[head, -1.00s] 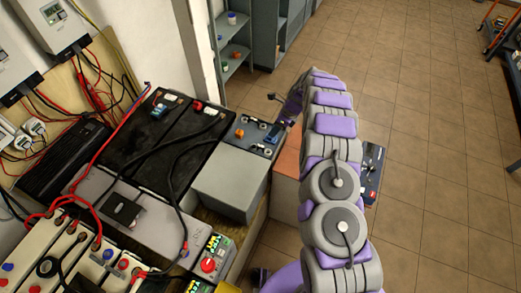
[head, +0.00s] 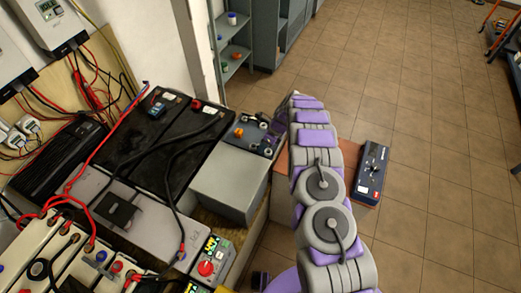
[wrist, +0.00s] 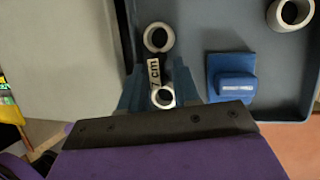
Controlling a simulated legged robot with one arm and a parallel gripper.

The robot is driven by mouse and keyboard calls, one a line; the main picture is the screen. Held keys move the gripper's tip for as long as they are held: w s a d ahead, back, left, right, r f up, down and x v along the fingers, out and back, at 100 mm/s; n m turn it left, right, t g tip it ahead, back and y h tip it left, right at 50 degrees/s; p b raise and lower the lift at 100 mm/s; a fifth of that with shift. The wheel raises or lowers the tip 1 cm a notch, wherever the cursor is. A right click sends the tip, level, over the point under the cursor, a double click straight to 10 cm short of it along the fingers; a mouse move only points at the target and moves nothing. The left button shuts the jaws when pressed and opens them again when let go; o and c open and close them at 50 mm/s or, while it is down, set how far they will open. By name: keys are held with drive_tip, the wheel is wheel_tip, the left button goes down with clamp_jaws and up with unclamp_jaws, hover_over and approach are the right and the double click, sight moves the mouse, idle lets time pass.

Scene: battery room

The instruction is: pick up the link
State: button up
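The link (wrist: 157,66) is a short dark bar with a pale ring at each end and a "7 cm" label. In the wrist view it lies lengthwise over the grey tray (wrist: 222,20). My gripper (wrist: 160,80) has its blue fingers on either side of the link, close by the nearer ring. I cannot tell whether they touch it or leave a small gap. In the head view my arm hides most of the gripper, at the tray (head: 232,146) beyond the grey box.
A blue block (wrist: 232,78) lies just right of the fingers in the tray, and a pale ring (wrist: 290,12) lies in its far right corner. A grey box (head: 228,187) and black batteries (head: 150,140) stand left. A dark case (head: 371,168) lies right.

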drive_tip(key=shift+r, duration=0.1)
clamp_jaws()
idle(0.4)
